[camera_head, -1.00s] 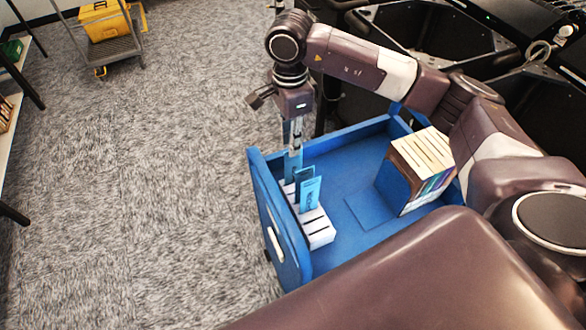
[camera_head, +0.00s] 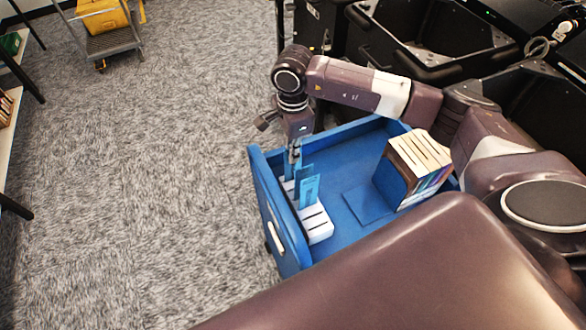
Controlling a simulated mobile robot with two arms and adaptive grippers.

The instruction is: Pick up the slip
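Blue slips stand upright in a white slotted rack (camera_head: 318,226) at the left side of a blue open-topped tray (camera_head: 345,136). The front slip (camera_head: 309,190) shows most clearly; others stand close behind it. My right gripper (camera_head: 293,157) points down over the rear end of the rack, right at the rear slips. Blue shows on both sides of its narrow fingers. The fingers overlap the slips in view, so I cannot tell whether they are shut on one. My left gripper is not in view.
A block with a pale slotted top (camera_head: 420,152) stands in the tray's right part, close to my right arm. A flat blue square (camera_head: 368,205) lies on the tray floor. Large black bins (camera_head: 430,60) stand behind. Carpet to the left is open, with a cart (camera_head: 112,42) beyond.

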